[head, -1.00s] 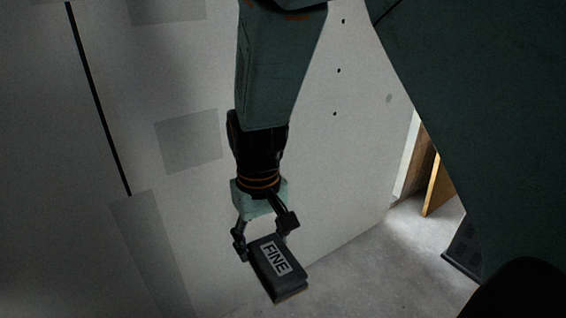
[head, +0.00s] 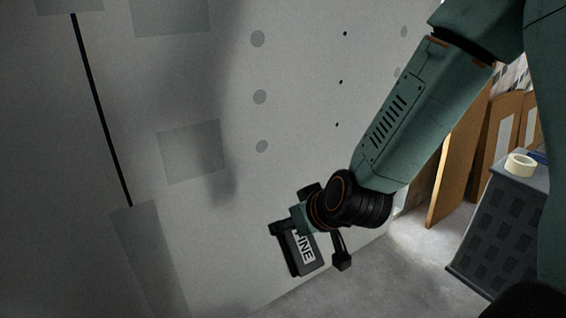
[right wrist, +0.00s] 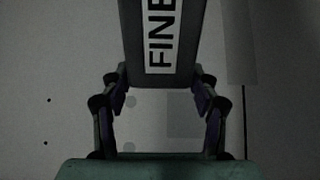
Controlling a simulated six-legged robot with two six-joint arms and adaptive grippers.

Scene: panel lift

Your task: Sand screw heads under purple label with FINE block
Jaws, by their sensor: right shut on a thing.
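A dark block (head: 296,262) with a white FINE label is held in my right gripper (head: 311,245), in front of the lower wall. In the right wrist view the FINE block (right wrist: 160,45) sits between the two fingers of the right gripper (right wrist: 160,98), its label facing the camera. The wall panel (head: 300,60) carries a column of small black dots (head: 341,82), possibly screw heads, and a column of larger grey round spots (head: 260,97). I see no purple label. My left gripper is not in view.
A black vertical seam (head: 100,110) and grey rectangular patches (head: 190,150) mark the wall at left. At right stand a dark cart (head: 500,225) with a tape roll (head: 520,164) on top and leaning brown boards (head: 460,160). The grey floor (head: 400,265) between is clear.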

